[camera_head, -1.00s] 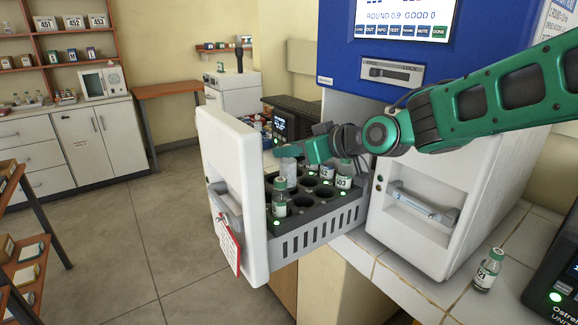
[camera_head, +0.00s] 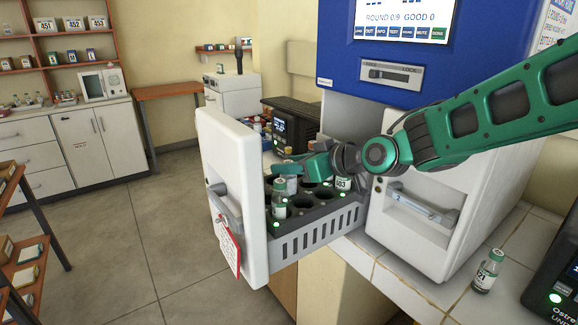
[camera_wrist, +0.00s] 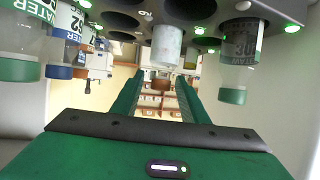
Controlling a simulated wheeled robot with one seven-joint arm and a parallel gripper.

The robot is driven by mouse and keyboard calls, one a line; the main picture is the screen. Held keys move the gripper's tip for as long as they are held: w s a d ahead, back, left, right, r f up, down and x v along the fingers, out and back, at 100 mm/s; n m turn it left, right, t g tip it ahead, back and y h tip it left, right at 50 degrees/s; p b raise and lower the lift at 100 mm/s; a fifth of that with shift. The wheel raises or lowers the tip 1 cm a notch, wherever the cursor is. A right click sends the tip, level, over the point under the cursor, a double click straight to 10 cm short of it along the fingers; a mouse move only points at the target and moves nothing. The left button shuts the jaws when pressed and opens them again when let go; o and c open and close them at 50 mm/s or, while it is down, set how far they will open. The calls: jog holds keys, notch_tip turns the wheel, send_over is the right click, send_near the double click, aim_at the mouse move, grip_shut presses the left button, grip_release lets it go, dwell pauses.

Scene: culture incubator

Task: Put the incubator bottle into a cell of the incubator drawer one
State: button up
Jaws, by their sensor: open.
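The incubator drawer (camera_head: 318,235) is pulled out, with round dark cells in its top. My gripper (camera_head: 300,166) is low over the drawer, among its bottles. In the wrist view its two green fingers (camera_wrist: 160,95) are apart, with a pale, blank-sided bottle (camera_wrist: 166,48) between them. That bottle appears to stand in a cell; its contact with the fingers cannot be told. A green-capped bottle (camera_head: 279,203) stands in a front cell, and a bottle labelled 503 (camera_head: 342,184) stands at the right. More labelled bottles hide behind my gripper.
A green-capped bottle labelled 21 (camera_head: 487,271) stands on the tiled counter (camera_head: 405,292). The white drawer front (camera_head: 232,180) with a red-edged tag is at the left. The blue and white incubator body (camera_head: 395,75) rises behind. In the wrist view, capped bottles (camera_wrist: 238,60) flank the fingers.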

jog(key=v, duration=1.1)
jog(key=shift+s+d, duration=0.2)
jog(key=shift+d, duration=0.05)
